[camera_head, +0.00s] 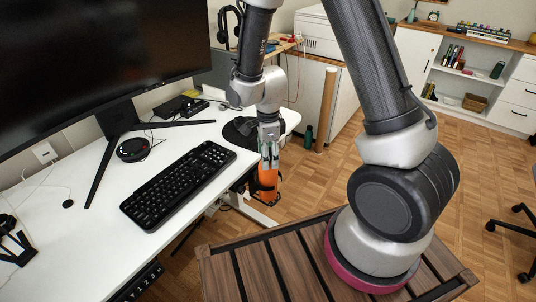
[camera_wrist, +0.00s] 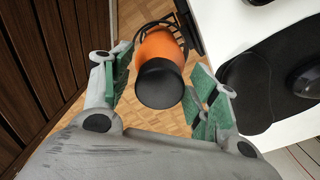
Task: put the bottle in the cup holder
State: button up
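The orange bottle with a black cap shows in the wrist view (camera_wrist: 160,46), cap toward the camera, and in the head view (camera_head: 266,183) beside the desk's edge. My gripper (camera_head: 268,158) is above it, pointing down. In the wrist view, my gripper's green-padded fingers (camera_wrist: 160,85) stand apart on either side of the cap, with gaps visible, so it looks open. Black wire parts of what looks like the cup holder (camera_wrist: 181,24) are at the bottle's lower end. I cannot tell whether they fully surround it; the bottle's base is hidden.
The white desk (camera_head: 95,215) bears a black keyboard (camera_head: 178,183), a monitor (camera_head: 95,60) and a black mouse pad (camera_wrist: 246,92). A dark green bottle (camera_head: 308,136) stands on the floor beyond. My slatted wooden top (camera_head: 240,272) is near the desk.

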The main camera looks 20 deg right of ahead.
notch_tip(320, 180, up, 12)
jog(key=s+d+r+n+t, duration=0.1)
jog(key=s+d+r+n, duration=0.25)
jog(key=r, duration=0.25)
jog(key=s+d+r+n+t, duration=0.1)
jog(key=s+d+r+n, duration=0.2)
jog(key=d+r+n, duration=0.3)
jog(key=s+d+r+n+t, duration=0.1)
jog(key=s+d+r+n, duration=0.1)
jog(key=s+n, duration=0.3)
jog(key=s+d+r+n+t, duration=0.1)
jog(key=s+d+r+n, duration=0.2)
jog(key=s, duration=0.4)
jog(key=shift+s+d+r+n, duration=0.2)
jog(key=shift+s+r+n, duration=0.1)
jog(key=shift+r+n, duration=0.7)
jog(key=shift+f, duration=0.15)
